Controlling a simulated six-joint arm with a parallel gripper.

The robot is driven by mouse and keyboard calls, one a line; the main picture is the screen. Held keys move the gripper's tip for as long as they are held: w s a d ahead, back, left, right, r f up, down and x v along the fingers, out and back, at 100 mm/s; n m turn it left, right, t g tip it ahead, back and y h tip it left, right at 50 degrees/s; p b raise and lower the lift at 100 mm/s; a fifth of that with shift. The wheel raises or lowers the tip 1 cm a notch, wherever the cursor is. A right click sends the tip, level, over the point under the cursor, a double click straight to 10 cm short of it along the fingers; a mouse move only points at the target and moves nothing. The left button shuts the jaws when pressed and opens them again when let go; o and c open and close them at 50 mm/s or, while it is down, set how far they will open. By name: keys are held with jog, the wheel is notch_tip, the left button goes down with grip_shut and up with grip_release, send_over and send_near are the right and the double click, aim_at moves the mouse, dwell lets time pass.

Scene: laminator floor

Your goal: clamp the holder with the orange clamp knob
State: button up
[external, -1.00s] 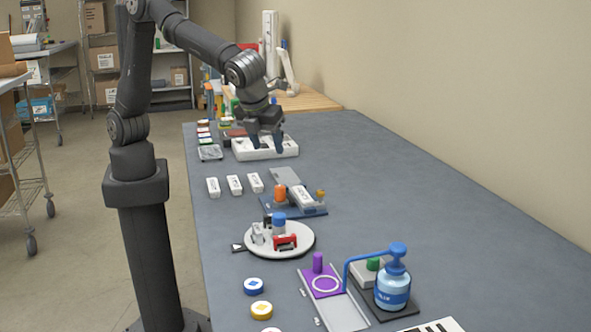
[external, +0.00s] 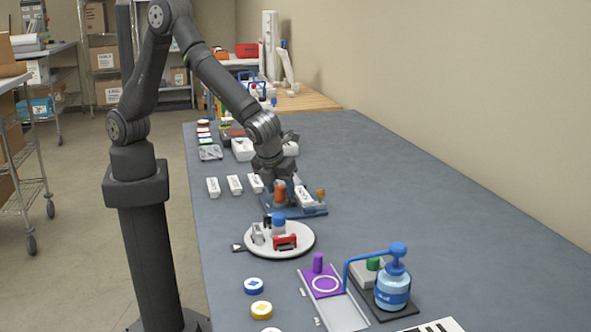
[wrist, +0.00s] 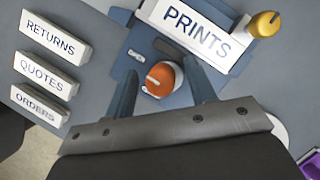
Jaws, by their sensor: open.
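The orange clamp knob (wrist: 160,79) stands on the blue fixture (external: 315,211), with a pale raised bar on its top. My gripper (wrist: 165,85) is open, with one finger on each side of the orange knob in the wrist view. A gap shows between the knob and the fingers; whether either touches it I cannot tell. The white holder labelled PRINTS (wrist: 192,28) sits in the fixture just beyond the knob. In the external view the orange knob (external: 280,193) is partly hidden by my gripper, and the holder (external: 304,197) shows to its right.
A yellow knob (wrist: 264,24) stands at the holder's right end. White blocks labelled RETURNS (wrist: 55,38), QUOTES (wrist: 46,74) and ORDERS (wrist: 37,104) lie to the left. A round white turntable (external: 301,247) with small items stands nearer the camera.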

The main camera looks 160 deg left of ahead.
jog(key=c, duration=1)
jog(key=shift+n, duration=0.4)
jog(key=shift+o, duration=0.2)
jog(key=n+h, duration=0.1)
jog(key=n, duration=0.2)
jog(key=shift+n+g, duration=0.4)
jog(key=n+h, duration=0.2)
jog(key=n, duration=0.2)
jog(key=n+h, duration=0.2)
jog(key=n, duration=0.3)
jog(key=n+h, duration=0.1)
jog(key=n, duration=0.3)
jog(key=shift+t, duration=0.4)
jog(key=shift+n, duration=0.3)
